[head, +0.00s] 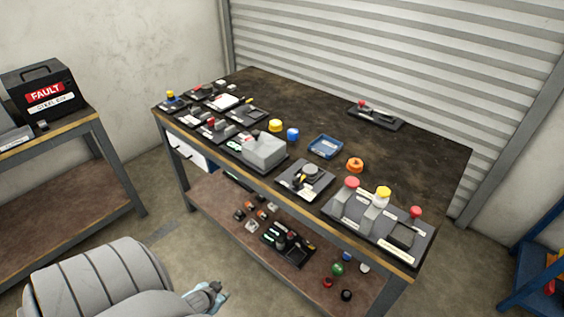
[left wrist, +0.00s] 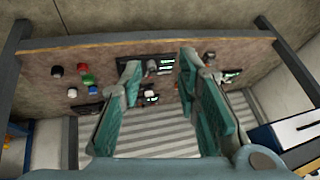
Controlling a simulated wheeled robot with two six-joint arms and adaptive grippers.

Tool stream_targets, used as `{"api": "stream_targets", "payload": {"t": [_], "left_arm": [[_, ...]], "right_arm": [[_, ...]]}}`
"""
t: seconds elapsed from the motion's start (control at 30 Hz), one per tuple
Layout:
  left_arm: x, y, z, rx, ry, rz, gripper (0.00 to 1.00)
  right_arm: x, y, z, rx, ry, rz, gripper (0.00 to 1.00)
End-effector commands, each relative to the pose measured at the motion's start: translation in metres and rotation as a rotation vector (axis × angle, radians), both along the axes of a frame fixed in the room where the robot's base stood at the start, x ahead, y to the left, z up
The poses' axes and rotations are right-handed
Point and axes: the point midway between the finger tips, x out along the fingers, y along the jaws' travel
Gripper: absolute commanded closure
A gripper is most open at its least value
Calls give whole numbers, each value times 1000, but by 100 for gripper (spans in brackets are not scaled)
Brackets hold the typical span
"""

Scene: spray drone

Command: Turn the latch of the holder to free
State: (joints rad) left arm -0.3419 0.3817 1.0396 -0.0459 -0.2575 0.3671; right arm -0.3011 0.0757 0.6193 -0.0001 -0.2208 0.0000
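Several small devices stand on the dark workbench (head: 400,150). I cannot tell for certain which is the holder, and no latch is clear at this size. A long grey station with red and yellow knobs (head: 378,222) is at the front right corner. A black plate with a round dark part (head: 305,178) lies left of it. A black base with a red knob (head: 375,115) lies near the back edge. My left gripper (head: 207,297) is low in front of the bench, far from these devices. In the left wrist view its teal fingers (left wrist: 160,88) are apart and empty. My right gripper is not in view.
A blue tray (head: 325,147), an orange ring (head: 355,165) and yellow and blue caps lie mid-bench. The lower shelf (head: 222,200) holds small parts and balls. A side bench with a FAULT box (head: 42,90) stands left. The back right bench top is clear.

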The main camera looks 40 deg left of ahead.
Motion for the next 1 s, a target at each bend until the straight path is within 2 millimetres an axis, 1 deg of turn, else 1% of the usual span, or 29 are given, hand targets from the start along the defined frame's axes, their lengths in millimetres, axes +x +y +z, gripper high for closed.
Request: {"api": "stream_targets", "payload": {"t": [0.03,0.07,0.1,0.13,0.17,0.2,0.23,0.3,0.33,0.4,0.43,0.47,0.57,0.63,0.73,0.77,0.8,0.87,0.9,1.0], "left_arm": [[50,34,49,36,-132,-9,70],[79,47,83,42,-215,-15,70],[115,55,129,40,-321,-32,70],[138,54,163,29,-393,-53,70],[159,49,195,10,-460,-77,70],[180,38,233,-18,-533,-113,70],[191,27,257,-45,-576,-139,70],[208,2,298,-99,-645,-189,70],[211,-6,309,-117,-662,-205,70],[217,-17,320,-143,-685,-222,70],[220,-18,321,-148,-690,-223,70],[222,-18,320,-148,-692,-223,70],[233,-18,310,-149,-694,-219,70],[244,-18,303,-151,-692,-222,70],[267,-17,292,-150,-697,-217,70],[274,-18,290,-154,-698,-220,70],[286,-16,286,-154,-700,-210,70],[301,-18,282,-159,-697,-217,70],[310,-15,279,-156,-696,-211,70],[329,-16,274,-156,-691,-217,70]], "right_arm": [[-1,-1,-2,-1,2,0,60],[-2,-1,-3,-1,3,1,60],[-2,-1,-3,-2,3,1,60],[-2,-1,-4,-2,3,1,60],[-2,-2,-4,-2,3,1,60],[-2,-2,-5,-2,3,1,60],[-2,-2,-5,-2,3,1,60],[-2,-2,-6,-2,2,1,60],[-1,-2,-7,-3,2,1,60],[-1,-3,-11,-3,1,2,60],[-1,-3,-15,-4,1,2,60],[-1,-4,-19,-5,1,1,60],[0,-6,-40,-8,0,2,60],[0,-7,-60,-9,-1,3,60],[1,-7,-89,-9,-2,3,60],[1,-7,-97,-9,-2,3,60],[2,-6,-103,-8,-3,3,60],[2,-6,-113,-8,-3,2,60],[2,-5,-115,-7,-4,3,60],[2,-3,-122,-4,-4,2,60]]}}
